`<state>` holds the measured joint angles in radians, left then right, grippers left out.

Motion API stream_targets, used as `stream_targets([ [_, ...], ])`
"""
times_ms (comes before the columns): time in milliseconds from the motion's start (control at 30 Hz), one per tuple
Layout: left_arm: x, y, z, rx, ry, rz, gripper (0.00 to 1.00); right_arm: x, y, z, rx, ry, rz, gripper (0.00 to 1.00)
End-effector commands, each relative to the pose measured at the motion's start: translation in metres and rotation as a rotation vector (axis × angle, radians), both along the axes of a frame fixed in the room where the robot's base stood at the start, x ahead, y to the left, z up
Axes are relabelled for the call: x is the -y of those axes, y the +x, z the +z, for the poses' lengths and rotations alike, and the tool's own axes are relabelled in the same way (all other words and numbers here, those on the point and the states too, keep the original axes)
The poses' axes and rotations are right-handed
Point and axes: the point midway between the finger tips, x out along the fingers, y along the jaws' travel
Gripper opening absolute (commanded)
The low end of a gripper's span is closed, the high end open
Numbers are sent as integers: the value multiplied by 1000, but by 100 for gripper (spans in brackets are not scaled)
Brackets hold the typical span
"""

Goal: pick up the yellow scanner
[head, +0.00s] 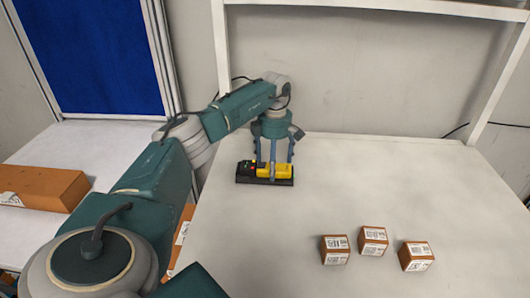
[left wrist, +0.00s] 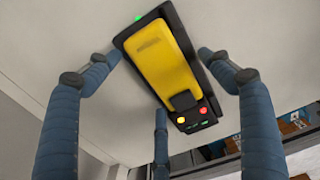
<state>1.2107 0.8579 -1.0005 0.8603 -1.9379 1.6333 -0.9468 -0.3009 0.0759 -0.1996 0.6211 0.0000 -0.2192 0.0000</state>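The yellow scanner (head: 283,170) lies in a black base on the white table, toward its back left. In the left wrist view the scanner (left wrist: 160,55) shows its yellow body, with red and yellow buttons at its lower end and a green light at the upper end. My left gripper (head: 274,160) is right above it, pointing down. Its three fingers are spread open around the scanner in the left wrist view, with nothing gripped. Whether any fingertip touches the scanner or base is unclear. My right gripper is not in view.
Three small brown barcode boxes stand at the front right of the table: left box (head: 335,250), middle box (head: 373,241), right box (head: 416,256). A long brown box (head: 40,187) lies on the left surface. A white shelf frame (head: 222,50) rises behind. The table's middle is clear.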

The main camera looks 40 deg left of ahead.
Motion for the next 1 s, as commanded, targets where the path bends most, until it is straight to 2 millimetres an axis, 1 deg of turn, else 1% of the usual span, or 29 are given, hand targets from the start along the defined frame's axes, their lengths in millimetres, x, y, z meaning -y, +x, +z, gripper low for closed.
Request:
stream_targets([
  [33, 0, 0, 0, 0, 0, 0, 70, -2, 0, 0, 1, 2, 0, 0],
  [100, 0, 0, 0, 0, 0, 0, 56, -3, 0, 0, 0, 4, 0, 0],
  [167, 0, 0, 0, 0, 0, 0, 44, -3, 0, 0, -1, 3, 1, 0],
  [200, 0, 0, 0, 0, 0, 0, 36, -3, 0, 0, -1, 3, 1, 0],
  [267, 0, 0, 0, 0, 0, 0, 24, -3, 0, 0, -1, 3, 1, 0],
  [533, 0, 0, 2, 1, 0, 0, 23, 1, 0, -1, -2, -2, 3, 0],
  [667, 0, 1, 8, 2, -1, 0, 23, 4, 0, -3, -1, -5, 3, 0],
  [767, 0, 2, 19, 4, 0, -1, 23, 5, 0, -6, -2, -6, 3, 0],
  [867, 0, 2, 36, 6, 0, 0, 23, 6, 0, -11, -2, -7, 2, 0],
  [967, 0, 2, 60, 8, -1, 0, 23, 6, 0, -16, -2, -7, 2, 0],
  [1000, 0, 2, 72, 8, -1, 0, 23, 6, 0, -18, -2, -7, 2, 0],
])
